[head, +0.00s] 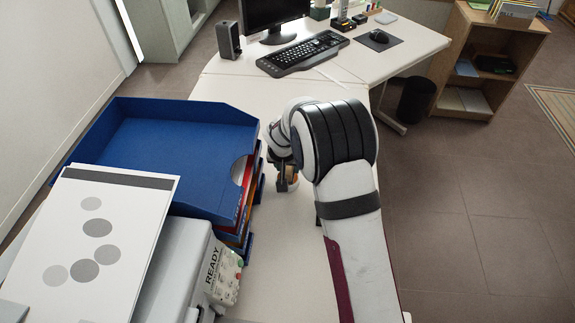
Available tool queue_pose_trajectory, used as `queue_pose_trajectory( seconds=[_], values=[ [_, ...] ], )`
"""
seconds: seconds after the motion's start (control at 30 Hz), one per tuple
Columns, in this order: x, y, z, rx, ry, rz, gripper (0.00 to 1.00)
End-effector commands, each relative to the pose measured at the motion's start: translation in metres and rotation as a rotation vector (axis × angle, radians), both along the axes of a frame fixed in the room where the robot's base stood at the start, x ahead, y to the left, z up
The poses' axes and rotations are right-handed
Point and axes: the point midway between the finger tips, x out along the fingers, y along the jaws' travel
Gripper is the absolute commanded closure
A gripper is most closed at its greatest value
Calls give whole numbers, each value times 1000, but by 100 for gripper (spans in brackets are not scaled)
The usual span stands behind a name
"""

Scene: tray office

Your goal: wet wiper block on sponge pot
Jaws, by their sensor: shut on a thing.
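My gripper (287,184) is low over the white desk, just right of the stacked letter trays, and mostly hidden behind my own arm. It is shut on a small block (293,172) with tan and greenish parts, which looks like the wiper block; only a sliver of it shows. I cannot make out the sponge pot; it may be hidden by my arm or the trays. Whether the block touches anything below it cannot be told.
A blue letter tray (175,112) tops a stack with red and orange trays close left of my gripper. A grey machine (178,262) with paper stands in front. Keyboard (302,54), monitor (272,14), speaker (228,40) and mouse (379,36) are farther back. Desk between is clear.

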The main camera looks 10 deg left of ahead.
Motion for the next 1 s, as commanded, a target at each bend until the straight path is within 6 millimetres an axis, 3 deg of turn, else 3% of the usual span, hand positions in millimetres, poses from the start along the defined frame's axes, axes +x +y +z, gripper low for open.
queue_pose_trajectory(
  seconds=[1.0],
  values=[
    [0, 0, -8, 0, 0, -1, 98]
  ],
)
